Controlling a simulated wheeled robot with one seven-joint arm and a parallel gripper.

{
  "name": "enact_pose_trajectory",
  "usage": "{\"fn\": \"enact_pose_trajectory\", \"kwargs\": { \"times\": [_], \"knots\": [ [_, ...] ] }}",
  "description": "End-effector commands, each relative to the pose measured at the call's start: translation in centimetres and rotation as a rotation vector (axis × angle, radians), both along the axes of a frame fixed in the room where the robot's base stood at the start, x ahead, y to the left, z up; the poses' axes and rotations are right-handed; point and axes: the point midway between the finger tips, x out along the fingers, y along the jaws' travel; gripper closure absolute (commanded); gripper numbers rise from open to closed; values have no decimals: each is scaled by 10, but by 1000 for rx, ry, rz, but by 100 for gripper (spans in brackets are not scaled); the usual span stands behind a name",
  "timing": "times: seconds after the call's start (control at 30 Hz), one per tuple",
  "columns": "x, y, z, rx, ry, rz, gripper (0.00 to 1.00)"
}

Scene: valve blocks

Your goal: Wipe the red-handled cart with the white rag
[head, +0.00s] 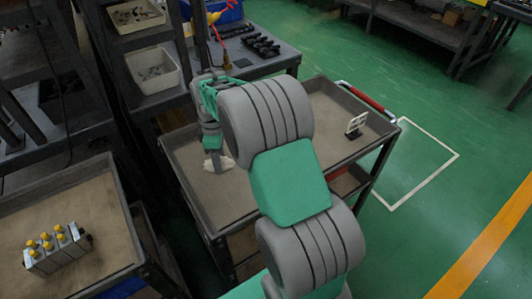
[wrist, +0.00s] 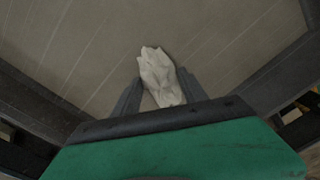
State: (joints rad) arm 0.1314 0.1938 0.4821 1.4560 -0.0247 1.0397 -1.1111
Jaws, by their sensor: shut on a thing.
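The red-handled cart (head: 226,207) stands in the middle of the head view, with a brown top tray and a raised dark rim. Its red handle (head: 365,97) is at the far right end. My gripper (head: 213,158) is low over the left part of the cart's top. It is shut on the white rag (head: 217,164), which is at the tray surface. In the wrist view the crumpled rag (wrist: 160,75) sticks out between the two dark fingers, over the tray surface (wrist: 90,40). My arm hides the middle of the cart.
A small white and black object (head: 356,124) stands on the cart's right part. A second cart (head: 100,260) at the lower left holds a block with yellow caps (head: 55,247). A dark workbench (head: 285,56) with black parts stands behind. Green floor on the right is open.

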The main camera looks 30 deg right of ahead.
Motion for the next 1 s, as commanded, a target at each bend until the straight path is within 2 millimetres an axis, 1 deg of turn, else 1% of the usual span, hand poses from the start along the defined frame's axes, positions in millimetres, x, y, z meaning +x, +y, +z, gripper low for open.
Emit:
{"fn": "enact_pose_trajectory", "kwargs": {
  "times": [0.03,0.6,0.77,1.0],
  "knots": [
    [1,0,21,-1,-8,0,82],
    [1,2,70,0,-5,4,82],
    [1,3,77,0,-5,6,82],
    [1,3,77,0,-5,6,82]
  ]
}}
